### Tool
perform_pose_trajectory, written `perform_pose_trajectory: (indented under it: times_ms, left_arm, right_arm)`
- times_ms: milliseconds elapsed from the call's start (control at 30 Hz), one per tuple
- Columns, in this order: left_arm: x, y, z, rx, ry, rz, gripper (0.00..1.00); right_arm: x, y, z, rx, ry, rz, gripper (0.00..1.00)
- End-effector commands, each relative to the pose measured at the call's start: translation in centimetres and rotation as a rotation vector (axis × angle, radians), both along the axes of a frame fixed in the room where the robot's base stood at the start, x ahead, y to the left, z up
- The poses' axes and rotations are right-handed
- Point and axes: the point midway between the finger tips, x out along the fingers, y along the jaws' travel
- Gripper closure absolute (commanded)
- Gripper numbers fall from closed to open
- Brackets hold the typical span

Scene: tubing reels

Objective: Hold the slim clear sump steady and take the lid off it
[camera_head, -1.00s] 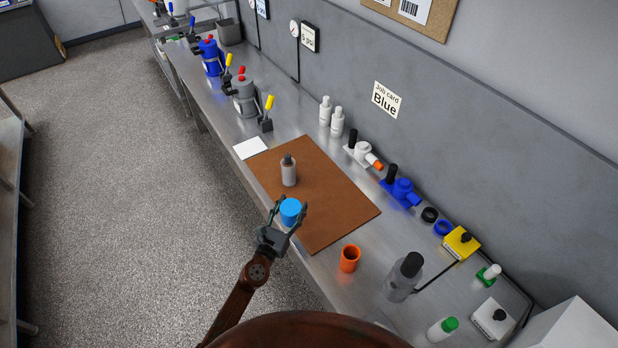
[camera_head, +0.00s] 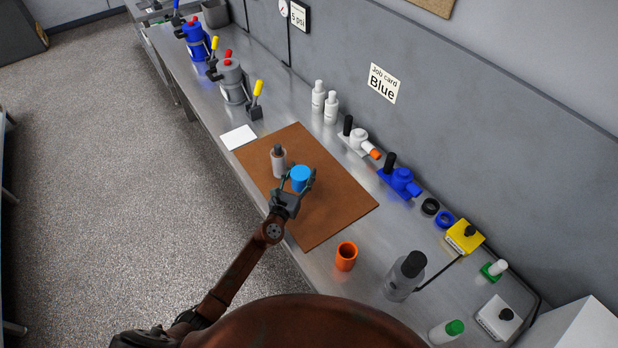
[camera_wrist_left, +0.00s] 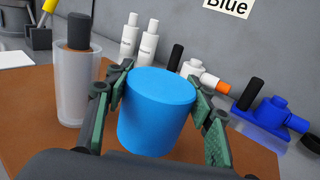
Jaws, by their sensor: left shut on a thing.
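The slim clear sump (camera_head: 279,164) stands upright on the brown mat, with a dark lid (camera_head: 278,149) on its top. My left gripper (camera_head: 302,181) is shut on a bright blue cylinder (camera_head: 300,174), one finger on each side. The blue cylinder also fills the middle of the left wrist view (camera_wrist_left: 157,110). I cannot tell whether it touches the mat. My right gripper is not in view.
The mat (camera_head: 322,218) is clear towards its near right. An orange cup (camera_head: 346,257) and a wider clear vessel with a black top (camera_head: 403,279) stand to the right. White bottles (camera_head: 331,108), a white valve (camera_head: 357,141) and a blue valve (camera_head: 400,182) line the back.

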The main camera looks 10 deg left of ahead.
Motion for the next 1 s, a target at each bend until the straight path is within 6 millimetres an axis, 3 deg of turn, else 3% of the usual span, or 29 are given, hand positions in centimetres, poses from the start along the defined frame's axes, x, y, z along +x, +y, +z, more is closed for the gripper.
perform_pose_trajectory:
  times_ms: [33,267,600,1000]
  left_arm:
    - [0.1,0.0,-0.8,0.000,0.000,0.003,0.74]
    - [0.4,0.1,-1.4,0.000,-0.001,0.007,0.74]
    - [0.5,0.1,-5.2,-0.001,0.000,0.010,0.74]
    - [0.5,0.1,-5.3,0.000,-0.001,0.009,0.74]
  right_arm:
    - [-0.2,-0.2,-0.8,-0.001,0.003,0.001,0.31]
    - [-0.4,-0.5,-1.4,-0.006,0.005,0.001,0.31]
    - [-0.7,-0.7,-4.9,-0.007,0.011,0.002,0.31]
    - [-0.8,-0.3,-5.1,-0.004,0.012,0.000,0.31]
